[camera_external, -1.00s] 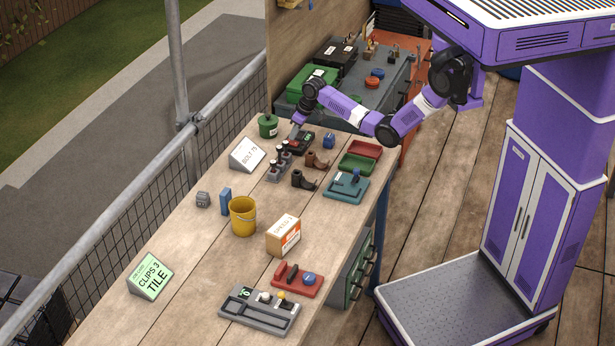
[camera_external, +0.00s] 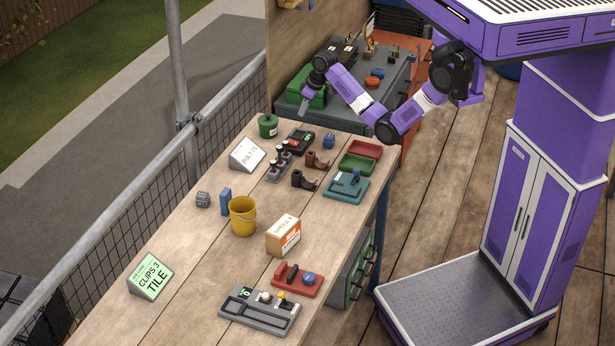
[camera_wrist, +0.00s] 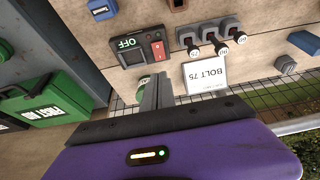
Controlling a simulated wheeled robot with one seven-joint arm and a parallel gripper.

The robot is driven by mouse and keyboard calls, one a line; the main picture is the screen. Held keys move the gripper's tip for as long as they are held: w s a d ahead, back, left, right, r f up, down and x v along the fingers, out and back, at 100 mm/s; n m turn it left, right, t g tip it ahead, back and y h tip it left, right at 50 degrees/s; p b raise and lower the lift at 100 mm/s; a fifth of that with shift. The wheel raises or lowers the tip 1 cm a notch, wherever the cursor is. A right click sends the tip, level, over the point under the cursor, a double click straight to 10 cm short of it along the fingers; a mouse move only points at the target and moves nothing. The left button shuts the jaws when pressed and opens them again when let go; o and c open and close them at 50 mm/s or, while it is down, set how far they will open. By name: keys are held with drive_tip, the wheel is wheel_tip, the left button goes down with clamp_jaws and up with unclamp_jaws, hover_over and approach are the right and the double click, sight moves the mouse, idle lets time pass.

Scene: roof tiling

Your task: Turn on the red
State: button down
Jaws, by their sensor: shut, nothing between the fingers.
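A black switch box (camera_external: 300,141) stands on the far part of the wooden bench. In the wrist view the black box (camera_wrist: 138,48) has a green-lit display that looks like OFF and a red switch (camera_wrist: 157,51) beside it. My gripper (camera_external: 303,113) is shut and empty, above the bench and a little behind the box, apart from it. In the wrist view my gripper's fingers (camera_wrist: 156,92) point toward the box and end near its edge. A red base (camera_external: 297,279) with a dark lever and a blue knob lies on the near part of the bench.
A rack of three dark levers (camera_external: 279,165) and a BOLT 75 card (camera_external: 247,155) stand close to the box. The bench front-left is mostly clear.

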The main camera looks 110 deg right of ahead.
sight(289, 141)
drive_tip(key=shift+f+b, duration=0.1)
drive_tip(key=shift+b, duration=0.25)
drive_tip(key=b, duration=0.5)
drive_tip(key=shift+w+d+f, duration=0.15)
drive_tip(key=shift+w+d, duration=0.15)
drive_tip(key=shift+d, duration=0.05)
drive_tip(key=shift+r+b, duration=0.4)
drive_tip(key=shift+b, duration=0.1)
drive_tip(key=x, duration=0.4)
drive_tip(key=p+x, duration=0.1)
drive_tip(key=x, duration=0.9)
drive_tip(key=shift+s+a+f+p, duration=0.15)
drive_tip(key=shift+s+a+p, duration=0.1)
drive_tip(key=shift+s+p, duration=0.1)
drive_tip(key=shift+w, duration=0.1)
